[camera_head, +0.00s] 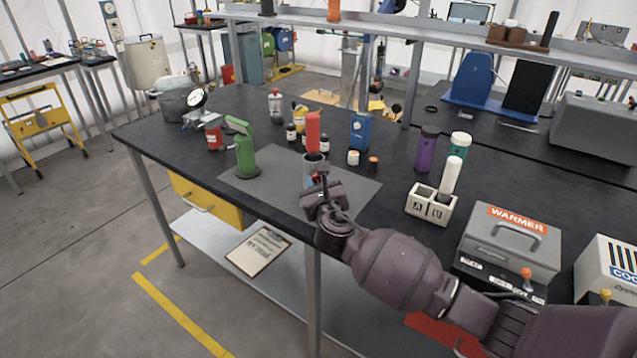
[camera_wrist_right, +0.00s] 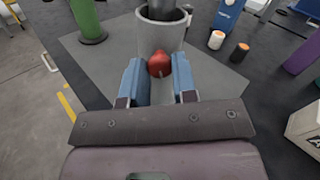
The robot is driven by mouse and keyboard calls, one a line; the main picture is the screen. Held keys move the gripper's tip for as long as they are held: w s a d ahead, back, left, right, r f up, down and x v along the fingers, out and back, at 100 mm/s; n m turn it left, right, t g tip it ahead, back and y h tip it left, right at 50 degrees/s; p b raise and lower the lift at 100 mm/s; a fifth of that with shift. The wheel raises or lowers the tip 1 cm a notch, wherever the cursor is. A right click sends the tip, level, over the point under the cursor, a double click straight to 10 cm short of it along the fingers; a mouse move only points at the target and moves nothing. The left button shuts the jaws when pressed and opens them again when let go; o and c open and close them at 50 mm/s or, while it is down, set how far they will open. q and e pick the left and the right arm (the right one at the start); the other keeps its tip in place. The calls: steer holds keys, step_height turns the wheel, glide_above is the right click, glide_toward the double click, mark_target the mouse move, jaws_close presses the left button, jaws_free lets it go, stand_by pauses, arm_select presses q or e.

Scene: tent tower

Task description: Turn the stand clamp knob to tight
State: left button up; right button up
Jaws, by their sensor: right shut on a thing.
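The stand is a grey cylinder (camera_head: 314,166) on a grey mat (camera_head: 258,184), with a dark part inside its top. It also shows in the right wrist view (camera_wrist_right: 160,35). The clamp knob is a round red knob (camera_wrist_right: 159,63) on the near side of this cylinder. My right gripper (camera_head: 314,184) reaches over the mat's front. In the right wrist view its blue fingers (camera_wrist_right: 158,80) are shut on the red knob, one on each side. In the head view the gripper mostly hides the knob. My left gripper is not in view.
A green stand (camera_head: 243,152) is left on the mat. A white A/U box (camera_head: 431,207), a purple bottle (camera_head: 427,150) and a grey WARMER box (camera_head: 508,243) are to the right. The mat's left front is clear.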

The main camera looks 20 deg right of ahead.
steer(key=shift+r+m+p, duration=0.15)
steer(key=shift+m+p, duration=0.25)
steer(key=shift+m, duration=0.3)
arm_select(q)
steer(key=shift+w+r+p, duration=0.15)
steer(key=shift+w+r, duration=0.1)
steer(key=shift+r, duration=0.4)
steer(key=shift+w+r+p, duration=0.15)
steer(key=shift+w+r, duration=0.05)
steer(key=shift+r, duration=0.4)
arm_select(e)
steer(key=shift+m, duration=0.9)
steer(key=o, duration=0.9)
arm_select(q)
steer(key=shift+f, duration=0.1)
arm_select(e)
steer(key=shift+o, duration=0.2)
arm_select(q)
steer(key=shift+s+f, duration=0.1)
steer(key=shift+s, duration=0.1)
arm_select(e)
steer(key=shift+s, duration=0.3)
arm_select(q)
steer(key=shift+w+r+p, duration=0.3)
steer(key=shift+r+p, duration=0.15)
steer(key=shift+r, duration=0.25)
arm_select(e)
steer(key=s+a, duration=0.1)
steer(key=s, duration=0.9)
steer(key=shift+a, duration=0.2)
